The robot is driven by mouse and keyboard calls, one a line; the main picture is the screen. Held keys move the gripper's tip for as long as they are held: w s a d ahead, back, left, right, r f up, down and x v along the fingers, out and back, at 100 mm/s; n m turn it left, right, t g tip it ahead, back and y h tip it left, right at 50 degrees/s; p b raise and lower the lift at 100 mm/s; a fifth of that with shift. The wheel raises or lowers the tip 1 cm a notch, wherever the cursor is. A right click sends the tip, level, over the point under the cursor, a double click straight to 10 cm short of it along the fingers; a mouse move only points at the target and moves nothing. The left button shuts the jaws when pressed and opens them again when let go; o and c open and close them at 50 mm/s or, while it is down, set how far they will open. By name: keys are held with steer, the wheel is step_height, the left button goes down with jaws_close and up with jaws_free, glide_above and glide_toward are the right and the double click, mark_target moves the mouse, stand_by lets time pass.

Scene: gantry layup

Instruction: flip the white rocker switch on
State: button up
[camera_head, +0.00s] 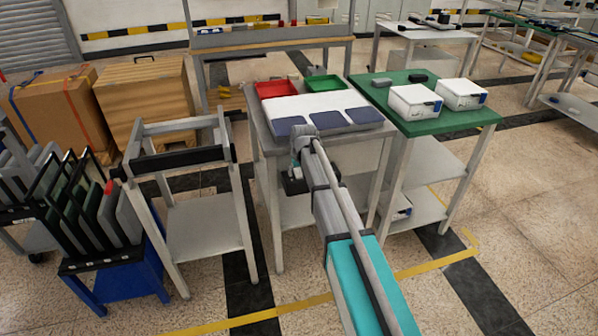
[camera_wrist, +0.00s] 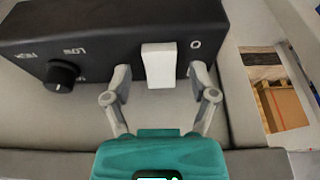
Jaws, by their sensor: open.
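The white rocker switch (camera_wrist: 159,65) sits on the face of a black control box (camera_wrist: 120,45) in the wrist view, left of a printed O mark. A black round knob (camera_wrist: 63,75) with LOW and HIGH lettering is on the same face, at the left. My gripper (camera_wrist: 160,78) is open and empty, with one finger to each side of the switch. The fingertips overlap the box's lower edge in the picture; I cannot tell whether they touch it. In the head view, my arm reaches toward the front of the grey table, where the switch cannot be made out.
The grey table (camera_head: 262,140) carries a red tray (camera_head: 276,89), a green tray (camera_head: 323,83) and a white panel with blue pads. A green-topped table (camera_head: 440,122) with white boxes stands close at the right. A grey cart (camera_head: 205,215) stands at the left.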

steer(key=shift+s+t, duration=0.15)
steer(key=shift+t, duration=0.15)
steer(key=shift+s+f+b, duration=0.1)
steer(key=shift+b, duration=0.25)
steer(key=shift+r+t, duration=0.3)
steer(key=p+v, duration=1.3)
steer(key=s+d+r+m+g+p, duration=0.1)
steer(key=s+d+r+p, duration=0.2)
steer(key=s, duration=0.7)
steer(key=s+d+r+m+g+p, duration=0.1)
steer(key=s+d, duration=0.4)
steer(key=s, duration=0.6)
steer(key=r+g+p, duration=0.1)
steer(key=r+p, duration=0.1)
steer(key=shift+d+g+h+p, duration=0.2)
steer(key=shift+g+h+p, duration=0.1)
steer(key=shift+p, duration=0.1)
steer(key=shift+w, duration=0.1)
steer(key=w+a+f+n+t+b, duration=0.1)
steer(key=w+a+f+b, duration=0.2)
steer(key=w, duration=0.7)
steer(key=w+a+f+n+t+y+b, duration=0.1)
steer(key=w+a+b, duration=0.3)
steer(key=w, duration=0.6)
steer(key=shift+a+f+t, duration=0.45)
steer(key=shift+f+t, duration=0.35)
steer(key=shift+f, duration=0.05)
